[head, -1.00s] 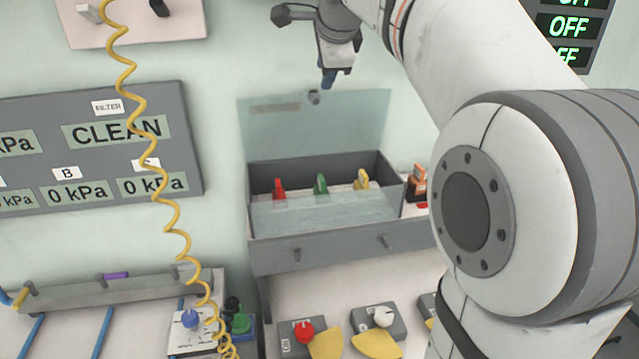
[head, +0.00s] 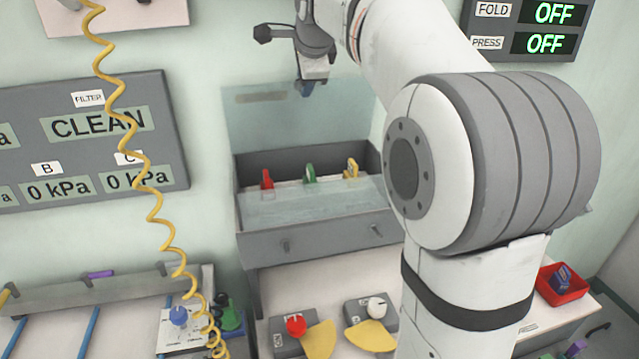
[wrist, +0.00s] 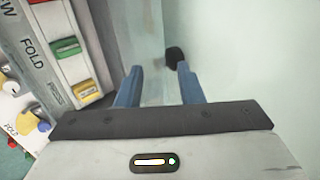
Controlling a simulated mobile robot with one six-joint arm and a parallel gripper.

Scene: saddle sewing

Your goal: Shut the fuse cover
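The fuse cover (head: 262,118) is a clear, pale panel standing raised at the back of the grey fuse box (head: 290,243). Red (head: 266,179), green (head: 309,174) and yellow (head: 351,168) fuses stand in the box. My gripper (head: 305,88) is at the cover's top edge. In the wrist view my gripper (wrist: 158,76) is open, its two blue fingers apart. A dark round knob (wrist: 174,56) shows by the right fingertip, not clearly between the fingers. The cover's edge (wrist: 150,88) seems to run between the fingers. The head view hides the knob behind my gripper.
A coiled yellow hose (head: 150,190) hangs at left before a grey gauge panel (head: 85,135). Below the box are red (head: 296,325) and white (head: 376,303) knobs. A red tray (head: 562,284) is at right. My arm blocks the box's right side.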

